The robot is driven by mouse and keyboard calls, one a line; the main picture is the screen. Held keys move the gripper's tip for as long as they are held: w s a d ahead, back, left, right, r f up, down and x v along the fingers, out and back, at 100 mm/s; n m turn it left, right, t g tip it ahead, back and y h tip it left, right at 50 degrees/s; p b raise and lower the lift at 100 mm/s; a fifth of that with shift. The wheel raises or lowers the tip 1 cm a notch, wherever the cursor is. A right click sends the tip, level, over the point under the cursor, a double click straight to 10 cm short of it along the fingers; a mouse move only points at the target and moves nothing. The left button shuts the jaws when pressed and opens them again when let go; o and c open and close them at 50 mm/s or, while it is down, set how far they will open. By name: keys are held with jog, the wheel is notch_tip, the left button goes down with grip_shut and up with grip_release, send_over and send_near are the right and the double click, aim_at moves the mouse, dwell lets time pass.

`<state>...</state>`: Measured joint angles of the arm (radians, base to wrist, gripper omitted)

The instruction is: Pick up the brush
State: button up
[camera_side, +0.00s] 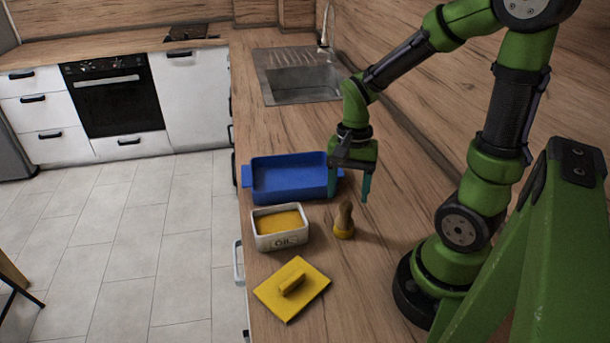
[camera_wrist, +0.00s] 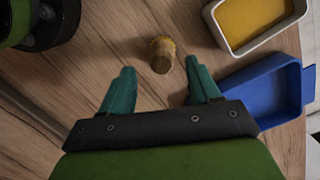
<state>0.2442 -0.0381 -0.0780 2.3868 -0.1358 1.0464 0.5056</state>
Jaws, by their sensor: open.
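The brush (camera_side: 344,222) stands upright on the wooden counter, with a brown upper part and a yellow lower part. It also shows in the wrist view (camera_wrist: 161,54), just beyond the fingertips and between their lines. My gripper (camera_side: 350,196) has teal fingers spread apart with nothing between them. It points down above the counter, behind the brush in the side view and close to the blue dish's right end. In the wrist view my gripper (camera_wrist: 158,70) shows both fingers, apart from the brush.
A blue dish (camera_side: 247,176) and a white container (camera_side: 266,246) with yellow contents stand left of the brush. A yellow board with a handle (camera_side: 311,298) lies in front. A sink (camera_side: 302,84) is set in the counter behind. Counter right of the brush is clear up to my base.

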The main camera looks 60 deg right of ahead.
aim_at(346, 203)
jog(key=f, duration=0.6)
jog(key=shift+a+f, duration=0.2)
jog(key=shift+a, duration=0.05)
jog(key=c, duration=1.1)
notch_tip(346, 203, up, 10)
jog(key=shift+r, duration=0.1)
jog(key=shift+c, duration=0.2)
